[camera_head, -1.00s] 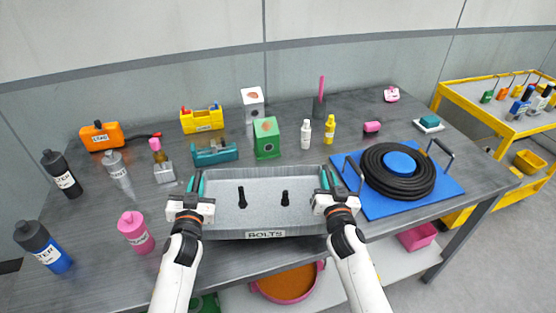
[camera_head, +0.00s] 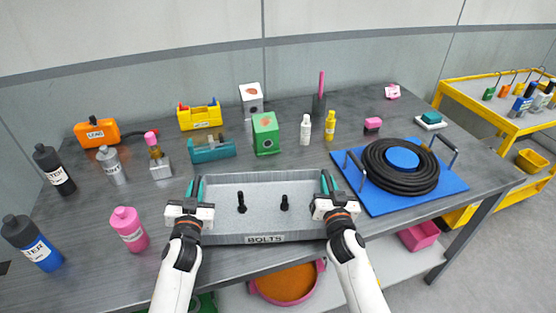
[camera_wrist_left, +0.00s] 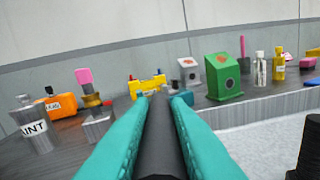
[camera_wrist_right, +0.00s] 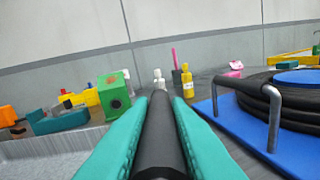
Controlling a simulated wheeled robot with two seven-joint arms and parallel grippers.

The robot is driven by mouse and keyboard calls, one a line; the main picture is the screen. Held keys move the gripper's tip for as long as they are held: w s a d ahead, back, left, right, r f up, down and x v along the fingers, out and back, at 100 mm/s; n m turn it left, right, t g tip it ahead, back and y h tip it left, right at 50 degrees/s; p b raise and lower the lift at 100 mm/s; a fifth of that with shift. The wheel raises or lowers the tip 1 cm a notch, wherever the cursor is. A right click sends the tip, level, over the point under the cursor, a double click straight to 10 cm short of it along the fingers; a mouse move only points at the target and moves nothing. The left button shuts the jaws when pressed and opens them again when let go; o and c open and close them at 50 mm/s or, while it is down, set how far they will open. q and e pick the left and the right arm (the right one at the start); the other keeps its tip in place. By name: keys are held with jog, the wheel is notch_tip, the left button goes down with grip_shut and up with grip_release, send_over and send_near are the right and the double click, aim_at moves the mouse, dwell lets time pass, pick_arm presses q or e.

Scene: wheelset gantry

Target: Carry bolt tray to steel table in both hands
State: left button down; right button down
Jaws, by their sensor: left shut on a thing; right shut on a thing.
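The grey bolt tray (camera_head: 264,239), labelled BOLTS, is at the near edge of the dark steel table (camera_head: 100,262), in front of my column. Two black bolts stand upright in it, one left of centre (camera_head: 241,203) and one right (camera_head: 284,203). My left gripper (camera_head: 194,190) is shut on the tray's left handle, a dark bar (camera_wrist_left: 157,140) between its teal fingers. My right gripper (camera_head: 326,186) is shut on the right handle (camera_wrist_right: 160,140). The tray looks level. I cannot tell whether its underside touches the table.
A blue mat (camera_head: 378,206) with a coiled black hose (camera_head: 390,170) lies close right of the tray. A pink bottle (camera_head: 129,229) stands to the left. A green box (camera_head: 265,133) and a teal carrier (camera_head: 211,150) are behind. A yellow cart (camera_head: 470,103) is at far right.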

pick_arm(q)
jog(key=shift+f, duration=0.4)
pick_arm(e)
jog(key=shift+f, duration=0.35)
pick_arm(q)
jog(key=c, duration=1.8)
grip_release()
pick_arm(e)
jog(key=c, duration=1.8)
grip_release()
jog(key=shift+f, duration=0.1)
pick_arm(q)
jog(key=o, duration=0.4)
pick_arm(e)
jog(key=o, duration=0.4)
pick_arm(q)
jog(key=shift+o, duration=0.2)
pick_arm(e)
jog(key=shift+o, duration=0.2)
pick_arm(q)
jog(key=shift+s, duration=0.1)
pick_arm(e)
jog(key=shift+s, duration=0.15)
pick_arm(q)
jog(key=s, duration=1.2)
pick_arm(e)
jog(key=s, duration=1.2)
